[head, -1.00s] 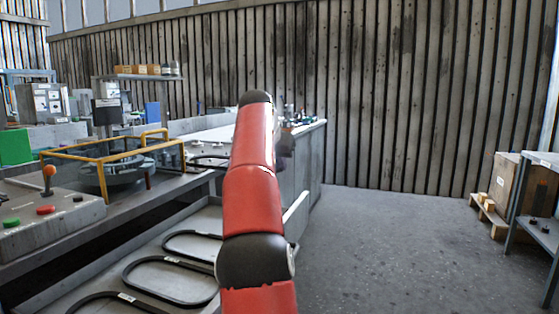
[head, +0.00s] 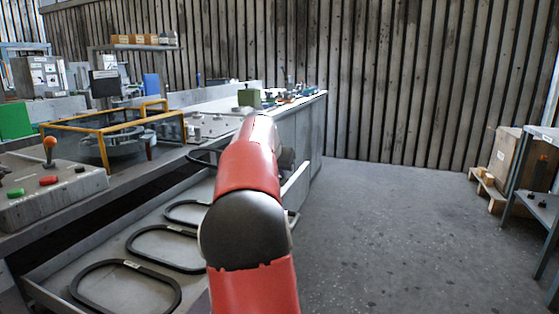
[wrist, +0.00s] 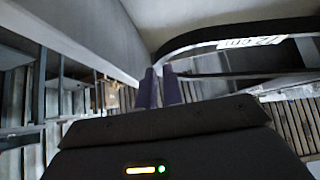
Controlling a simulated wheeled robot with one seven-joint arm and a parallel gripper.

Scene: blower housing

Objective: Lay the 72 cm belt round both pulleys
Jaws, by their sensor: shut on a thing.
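In the wrist view my gripper (wrist: 160,88) is shut on a dark belt (wrist: 200,36) at the near end of its loop. The loop spreads away to the right, and its white label (wrist: 252,42) seems to read 72 cm, partly blurred. A light plate with small fittings (head: 212,126) lies on the bench beyond the yellow guard. I cannot make out the two pulleys clearly in either view.
Several other belts, such as the nearest one (head: 78,292), lie in an open grey tray (head: 42,284) below the bench. A yellow-framed guard (head: 75,134) and a button box (head: 60,190) stand at left. A green block (head: 250,97) stands behind my arm. The floor (head: 380,230) at right is clear.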

